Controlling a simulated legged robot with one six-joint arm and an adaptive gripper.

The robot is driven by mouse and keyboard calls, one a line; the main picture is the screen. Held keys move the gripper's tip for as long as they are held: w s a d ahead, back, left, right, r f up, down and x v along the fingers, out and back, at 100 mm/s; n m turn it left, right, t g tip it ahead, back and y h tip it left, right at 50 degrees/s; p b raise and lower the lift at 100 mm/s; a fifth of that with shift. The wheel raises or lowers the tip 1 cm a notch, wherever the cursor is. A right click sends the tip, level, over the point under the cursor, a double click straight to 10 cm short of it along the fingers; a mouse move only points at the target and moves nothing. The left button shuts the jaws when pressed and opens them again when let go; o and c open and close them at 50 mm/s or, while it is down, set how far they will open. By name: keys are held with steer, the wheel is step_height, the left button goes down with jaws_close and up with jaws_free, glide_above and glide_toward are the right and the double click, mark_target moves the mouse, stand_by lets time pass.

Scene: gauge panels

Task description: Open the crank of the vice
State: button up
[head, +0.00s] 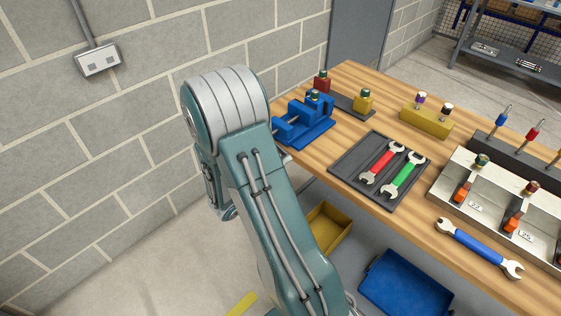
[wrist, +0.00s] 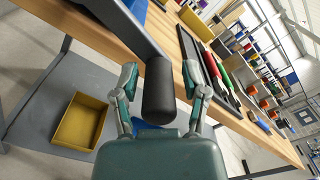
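The blue vice (head: 305,124) stands on the near left corner of the wooden workbench, partly covered by my arm in the head view. In the wrist view, part of its blue body (wrist: 137,9) shows at the top. A grey crank arm (wrist: 128,25) runs down to a black cylindrical handle (wrist: 158,95). My gripper (wrist: 160,80) is open, with one finger on each side of the handle. Gaps show between the handle and both fingers in this view. In the head view my gripper is hidden behind my arm.
The workbench (head: 330,172) also bears a dark tray (head: 345,160) with red and green wrenches, a blue wrench (head: 478,248) and several fixtures. A yellow bin (head: 330,228) and a blue bin (head: 405,287) are below. A block wall (head: 90,140) stands at left.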

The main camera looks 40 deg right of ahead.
steer(key=shift+f, duration=0.1)
steer(key=a, duration=1.2)
steer(key=shift+s, duration=0.4)
